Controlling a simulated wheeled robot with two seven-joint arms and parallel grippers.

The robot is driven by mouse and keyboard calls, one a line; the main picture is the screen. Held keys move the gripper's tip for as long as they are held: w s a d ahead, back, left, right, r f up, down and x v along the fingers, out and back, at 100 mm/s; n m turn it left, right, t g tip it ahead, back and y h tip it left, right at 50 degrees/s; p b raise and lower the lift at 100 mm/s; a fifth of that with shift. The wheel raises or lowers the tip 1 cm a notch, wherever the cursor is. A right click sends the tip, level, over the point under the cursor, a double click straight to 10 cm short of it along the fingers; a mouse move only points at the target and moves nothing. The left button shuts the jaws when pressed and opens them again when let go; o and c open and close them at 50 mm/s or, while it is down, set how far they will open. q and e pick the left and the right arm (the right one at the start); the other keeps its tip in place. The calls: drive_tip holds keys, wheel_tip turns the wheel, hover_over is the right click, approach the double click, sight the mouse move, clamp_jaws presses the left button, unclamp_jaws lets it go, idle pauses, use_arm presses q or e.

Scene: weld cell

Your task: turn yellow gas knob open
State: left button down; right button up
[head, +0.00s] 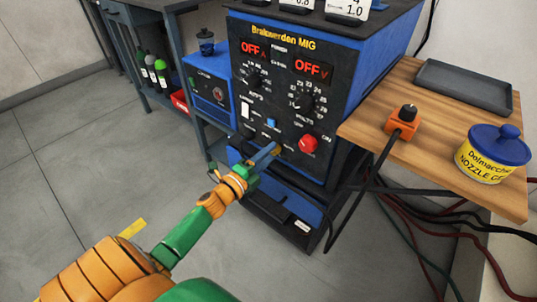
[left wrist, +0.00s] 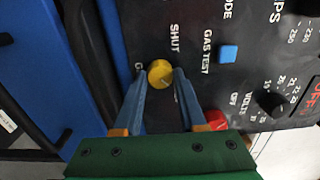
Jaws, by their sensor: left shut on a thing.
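The yellow gas knob (left wrist: 160,72) is on the black front panel of the blue welder, low down, and shows in the left wrist view between my fingertips. The word SHUT stands beside it on one side; a label on another side is partly hidden by a finger. My left gripper (head: 269,153) reaches the panel from the lower left in the head view and is shut on the knob, with a blue finger on each side of it. In the head view the knob (head: 277,148) is mostly covered by the fingers. My right gripper is not in view.
Near the knob are a blue gas test button (left wrist: 229,53) and a red knob (head: 308,144). Black dials sit higher on the panel. A wooden shelf (head: 365,125) at the right holds an orange box with a dial, a grey tray and a nozzle gel tub. Cables hang below.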

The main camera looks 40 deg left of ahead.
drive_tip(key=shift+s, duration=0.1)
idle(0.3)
use_arm(q)
drive_tip(key=shift+c, duration=2.3)
unclamp_jaws()
drive_tip(key=s+p, duration=0.1)
drive_tip(key=s, duration=0.6)
drive_tip(key=shift+a, duration=0.3)
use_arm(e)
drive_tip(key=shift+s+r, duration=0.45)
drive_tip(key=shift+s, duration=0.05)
